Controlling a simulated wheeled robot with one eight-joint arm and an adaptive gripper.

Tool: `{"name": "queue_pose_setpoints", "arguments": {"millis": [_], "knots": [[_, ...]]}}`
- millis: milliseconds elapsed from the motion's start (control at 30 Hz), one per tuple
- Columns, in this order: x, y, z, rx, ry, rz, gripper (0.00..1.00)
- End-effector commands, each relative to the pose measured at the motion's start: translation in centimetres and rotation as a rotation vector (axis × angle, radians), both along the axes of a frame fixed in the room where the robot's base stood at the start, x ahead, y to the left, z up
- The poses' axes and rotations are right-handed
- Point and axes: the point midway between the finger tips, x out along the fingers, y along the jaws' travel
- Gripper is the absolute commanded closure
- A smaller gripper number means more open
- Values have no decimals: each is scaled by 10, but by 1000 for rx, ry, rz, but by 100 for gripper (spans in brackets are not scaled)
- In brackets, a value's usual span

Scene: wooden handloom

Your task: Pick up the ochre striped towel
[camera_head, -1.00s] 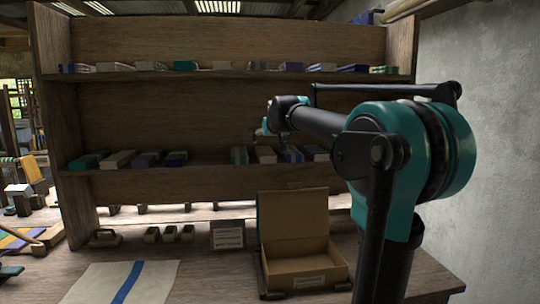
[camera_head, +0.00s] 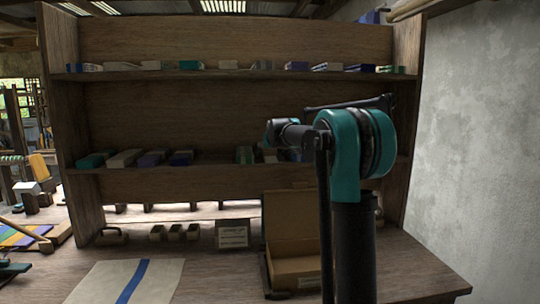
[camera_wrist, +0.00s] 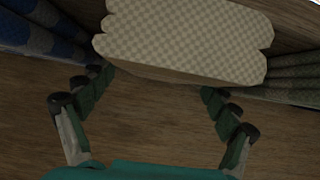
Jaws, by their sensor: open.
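My gripper (camera_wrist: 158,84) is open, its two fingers spread on either side of a pale beige folded towel (camera_wrist: 185,38) with a fine checked weave. The towel lies at the fingertips; I cannot tell whether they touch it. No clear ochre stripes show on it. In the head view, a pale towel (camera_head: 269,155) lies on the lower shelf between a green one and a blue one, partly behind my arm. My gripper is mostly hidden there by the arm's end.
A blue and grey towel (camera_wrist: 45,38) and a grey-green striped towel (camera_wrist: 292,78) flank the beige one closely. The lower shelf (camera_head: 215,164) has a bare gap left of the green towel (camera_head: 244,154). An open cardboard box (camera_head: 292,240) and a blue-striped cloth (camera_head: 105,282) lie on the bench.

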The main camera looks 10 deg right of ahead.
Motion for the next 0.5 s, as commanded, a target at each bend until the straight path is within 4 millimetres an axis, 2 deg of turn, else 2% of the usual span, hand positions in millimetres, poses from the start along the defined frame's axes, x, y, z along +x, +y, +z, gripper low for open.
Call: {"name": "queue_pose_setpoints", "arguments": {"millis": [200, 467, 500], "knots": [[19, 0, -11, 0, 0, 0, 12], [21, 0, -12, 0, 0, 0, 12], [21, 0, -12, 0, 0, 0, 17]]}}
